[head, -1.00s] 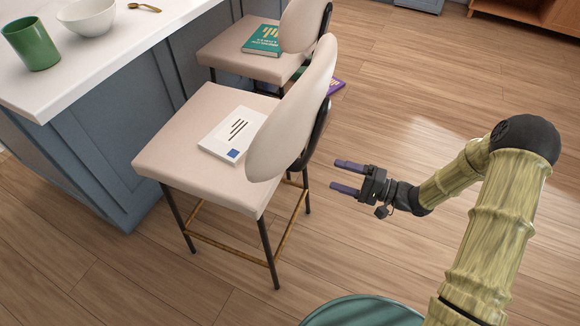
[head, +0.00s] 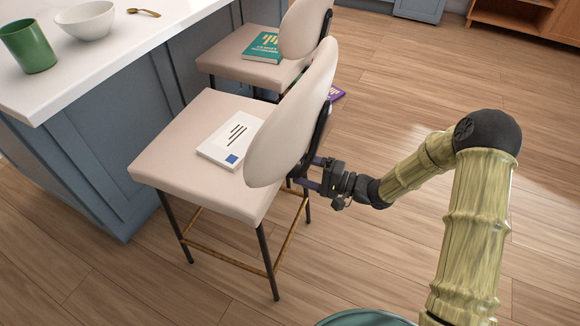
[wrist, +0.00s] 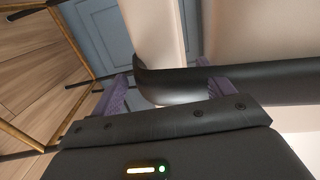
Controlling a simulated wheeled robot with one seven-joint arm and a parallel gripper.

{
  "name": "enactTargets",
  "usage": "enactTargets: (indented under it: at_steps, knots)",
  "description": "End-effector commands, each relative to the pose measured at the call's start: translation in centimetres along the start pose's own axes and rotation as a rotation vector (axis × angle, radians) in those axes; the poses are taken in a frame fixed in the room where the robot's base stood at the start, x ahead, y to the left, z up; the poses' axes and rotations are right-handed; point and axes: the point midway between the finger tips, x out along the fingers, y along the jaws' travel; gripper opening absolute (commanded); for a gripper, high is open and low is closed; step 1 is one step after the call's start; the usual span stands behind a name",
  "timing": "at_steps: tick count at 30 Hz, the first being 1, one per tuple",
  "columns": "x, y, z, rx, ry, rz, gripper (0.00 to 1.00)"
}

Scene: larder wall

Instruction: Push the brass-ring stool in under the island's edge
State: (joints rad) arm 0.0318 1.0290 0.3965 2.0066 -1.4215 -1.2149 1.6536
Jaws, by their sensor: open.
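The brass-ring stool (head: 185,160) is the near one, with a beige seat, a rounded backrest (head: 292,125), black legs and a brass foot ring (head: 225,252). It stands upright beside the island (head: 85,165), its seat mostly out from the white worktop edge (head: 100,75). A white book (head: 228,140) lies on the seat. My gripper (head: 311,173) is open behind the backrest, at its black support. In the wrist view the purple fingers (wrist: 160,85) lie either side of the black support bar (wrist: 170,84). Whether they touch it I cannot tell.
A second beige stool (head: 225,65) with a teal book (head: 262,46) stands just beyond. A green cup (head: 27,46), white bowl (head: 85,20) and brass spoon (head: 143,12) sit on the worktop. Wooden floor to the right is clear.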

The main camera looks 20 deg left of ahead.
Motion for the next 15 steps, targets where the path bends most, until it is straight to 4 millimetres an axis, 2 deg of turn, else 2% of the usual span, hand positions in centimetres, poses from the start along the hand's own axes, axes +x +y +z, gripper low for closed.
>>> enactTargets:
  at_steps: [3,7,10,15]
  knots:
    - [2.4,-0.2,0.1,0.001,-0.003,-0.001,0.8]
    - [4.2,-0.1,0.1,0.001,-0.002,-0.002,0.8]
    - [5.0,-0.1,0.1,0.001,-0.002,-0.001,0.8]
    - [5.2,-0.1,0.0,0.0,0.0,0.0,0.8]
